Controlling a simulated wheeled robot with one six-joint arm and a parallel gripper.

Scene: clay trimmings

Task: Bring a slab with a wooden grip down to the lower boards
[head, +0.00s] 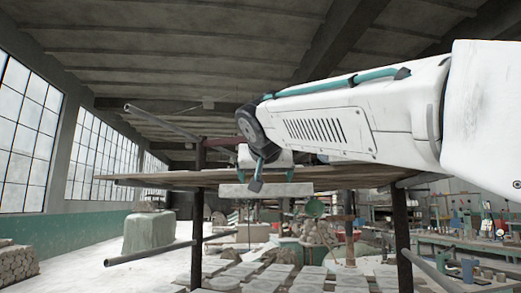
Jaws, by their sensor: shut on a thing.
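My arm reaches in from the right, and my gripper (266,178) points down at the near edge of the upper boards (160,180). A flat pale grey slab (268,190) hangs level right under the gripper, across the front of the board edge. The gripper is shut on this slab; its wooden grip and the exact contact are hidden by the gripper. Several pale slabs (305,277) lie in rows low down between the rack posts, well below the held slab. The lower boards under them are mostly covered.
Dark rack posts stand at left (197,240) and right (403,240). Pipe rails stick out towards me at lower left (150,253) and lower right (434,271). A wrapped block (149,232) stands behind at left. The space between the posts under the held slab looks open.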

